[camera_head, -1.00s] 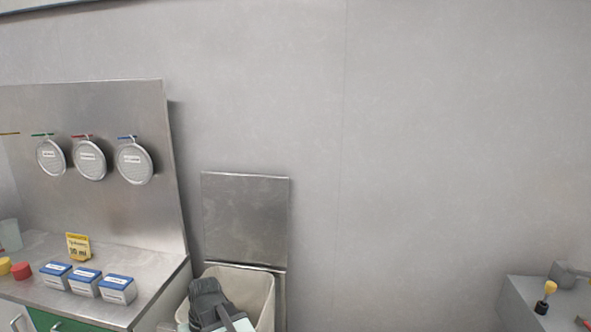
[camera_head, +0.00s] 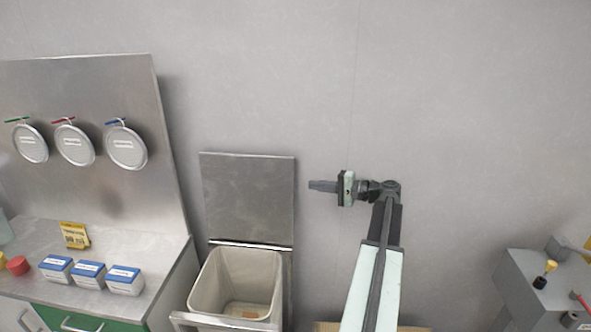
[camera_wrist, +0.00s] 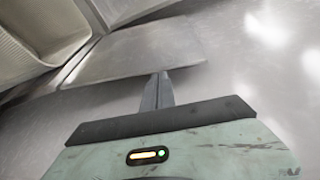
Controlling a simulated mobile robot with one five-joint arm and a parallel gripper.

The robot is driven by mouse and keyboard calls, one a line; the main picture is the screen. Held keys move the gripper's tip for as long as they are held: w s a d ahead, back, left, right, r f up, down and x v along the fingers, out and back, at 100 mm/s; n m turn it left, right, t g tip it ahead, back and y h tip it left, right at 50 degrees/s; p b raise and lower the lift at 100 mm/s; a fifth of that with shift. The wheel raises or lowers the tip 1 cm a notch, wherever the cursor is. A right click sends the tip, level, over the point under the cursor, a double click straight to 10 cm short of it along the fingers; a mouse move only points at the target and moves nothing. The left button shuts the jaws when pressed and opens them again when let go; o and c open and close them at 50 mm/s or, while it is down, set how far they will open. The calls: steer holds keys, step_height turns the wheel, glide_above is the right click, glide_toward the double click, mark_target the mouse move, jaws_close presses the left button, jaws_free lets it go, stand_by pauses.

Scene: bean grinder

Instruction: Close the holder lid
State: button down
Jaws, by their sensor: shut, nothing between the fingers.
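The holder lid (camera_head: 248,196) is a flat metal panel standing upright against the wall, raised behind the open holder. The holder is a bin with a beige liner (camera_head: 205,283) and shows its inside in the head view. My gripper (camera_head: 312,185) is shut and empty, just right of the lid's right edge, pointing left. In the wrist view the shut fingers (camera_wrist: 160,78) point at the lid (camera_wrist: 140,52), and the liner (camera_wrist: 40,40) shows at upper left. I cannot tell whether the fingers touch the lid.
A counter (camera_head: 150,270) with blue-topped boxes (camera_head: 88,274) and a yellow sign (camera_head: 74,235) stands left of the holder. Round discs (camera_head: 127,148) hang on the metal backboard (camera_head: 90,90) above it. A grey unit (camera_head: 520,283) with knobs stands at far right. The wall right of my arm is bare.

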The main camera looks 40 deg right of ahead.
mark_target(301, 174)
steer(key=s+d+r+t, duration=0.1)
steer(key=s+d+r, duration=0.1)
steer(key=d, duration=0.1)
steer(key=shift+m, duration=0.4)
steer(key=x, duration=1)
steer(key=shift+w+d, duration=0.1)
steer(key=shift+d, duration=0.15)
